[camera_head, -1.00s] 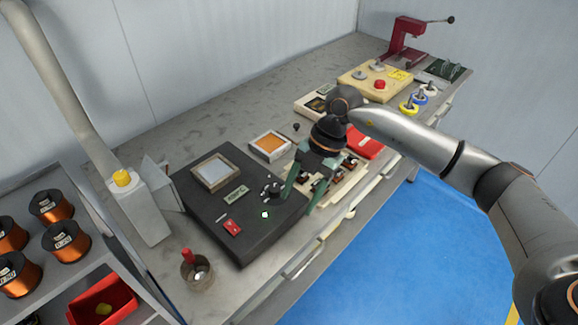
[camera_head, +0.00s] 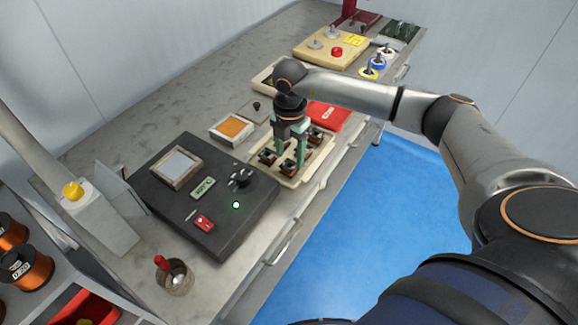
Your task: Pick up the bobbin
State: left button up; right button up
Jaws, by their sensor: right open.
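Several small dark bobbins with copper-coloured windings, one of them a bobbin (camera_head: 287,167), sit in a cream tray (camera_head: 322,158) on the bench. My right gripper (camera_head: 290,164) points down over the tray with its green fingers apart. Its fingertips are close around or just above that bobbin; I cannot tell whether they touch it. Another bobbin (camera_head: 267,156) lies left of the fingers, and one more (camera_head: 315,136) lies to the right behind them. The gripper body hides part of the tray. My left gripper is not in view.
A black control box (camera_head: 225,225) with a knob stands left of the tray. A small box with an orange inside (camera_head: 232,128) is behind it, and a red case (camera_head: 328,116) is to the right. Large copper spools (camera_head: 24,268) are at far left. A pot (camera_head: 174,280) stands in front.

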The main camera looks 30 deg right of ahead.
aim_at(289, 168)
jog(key=shift+w+f, duration=0.1)
jog(key=shift+f, duration=1.8)
grip_shut()
